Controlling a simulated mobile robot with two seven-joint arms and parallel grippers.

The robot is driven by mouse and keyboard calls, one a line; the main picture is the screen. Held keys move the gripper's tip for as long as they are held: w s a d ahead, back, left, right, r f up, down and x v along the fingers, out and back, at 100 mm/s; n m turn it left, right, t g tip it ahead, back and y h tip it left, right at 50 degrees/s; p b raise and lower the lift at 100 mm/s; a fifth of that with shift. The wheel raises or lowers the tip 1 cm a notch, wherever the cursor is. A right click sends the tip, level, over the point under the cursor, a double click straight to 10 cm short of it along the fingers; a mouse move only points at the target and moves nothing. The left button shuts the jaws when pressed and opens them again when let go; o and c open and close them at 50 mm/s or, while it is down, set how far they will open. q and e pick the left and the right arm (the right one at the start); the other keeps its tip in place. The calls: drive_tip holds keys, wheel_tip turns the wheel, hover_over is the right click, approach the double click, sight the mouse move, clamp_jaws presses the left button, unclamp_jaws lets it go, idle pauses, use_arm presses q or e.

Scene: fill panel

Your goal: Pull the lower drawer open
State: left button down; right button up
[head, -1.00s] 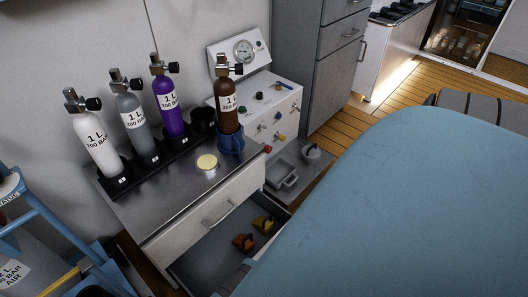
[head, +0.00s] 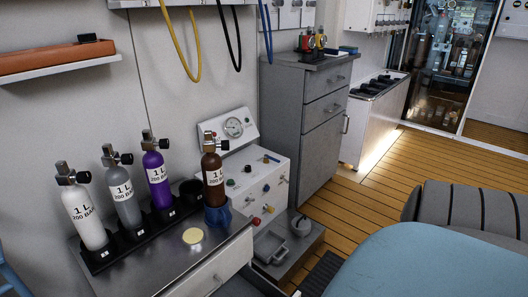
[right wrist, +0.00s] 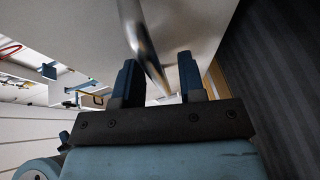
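The steel-topped cabinet (head: 165,262) shows its upper drawer front (head: 200,284) with a bar handle (head: 216,279) at the bottom of the head view. Below and right of it, only a grey sliver shows of the lower drawer area (head: 243,287); the rest is cut off by the frame. In the right wrist view my right gripper (right wrist: 160,80) is open. A shiny metal bar (right wrist: 142,42) in front of a pale panel runs between its fingers, with gaps visible beside it. I cannot tell which drawer this bar belongs to. My left gripper is in neither view.
A gauge panel (head: 235,128) and a grey cabinet (head: 300,115) stand behind. Wooden floor (head: 365,190) lies open at right.

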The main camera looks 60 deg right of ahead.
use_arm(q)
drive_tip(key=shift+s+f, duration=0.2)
use_arm(e)
drive_tip(key=shift+s, duration=0.1)
